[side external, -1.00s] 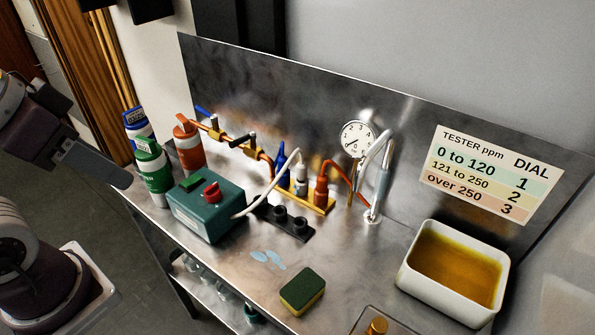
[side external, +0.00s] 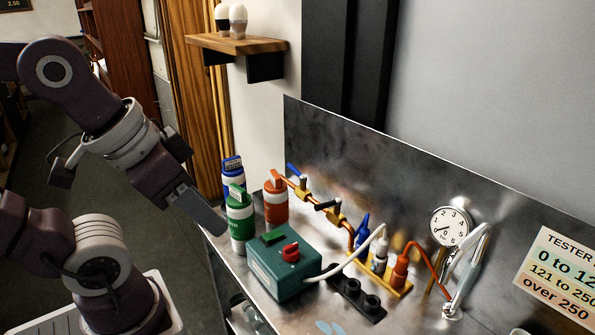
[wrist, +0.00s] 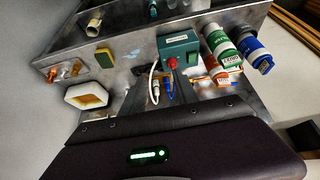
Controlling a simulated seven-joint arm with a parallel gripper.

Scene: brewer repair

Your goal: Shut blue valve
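The blue valve lever (side external: 293,169) is at the upper left end of the copper pipe, against the metal backsplash. It slants along the pipe end; whether it is open or shut is hard to tell at this size. A second valve with a dark lever (side external: 328,204) sits further right on the same pipe. My gripper (side external: 211,217) is to the left of the bottles, well apart from the blue valve. It appears as a grey block seen from the side, so its fingers cannot be told apart.
Blue-white, green (side external: 239,217) and orange (side external: 275,200) bottles stand between my gripper and the pipe. A teal box (side external: 280,268) with a red knob sits in front. A gauge (side external: 451,227) and small coloured bottles are further right. A wooden shelf (side external: 240,44) hangs above left.

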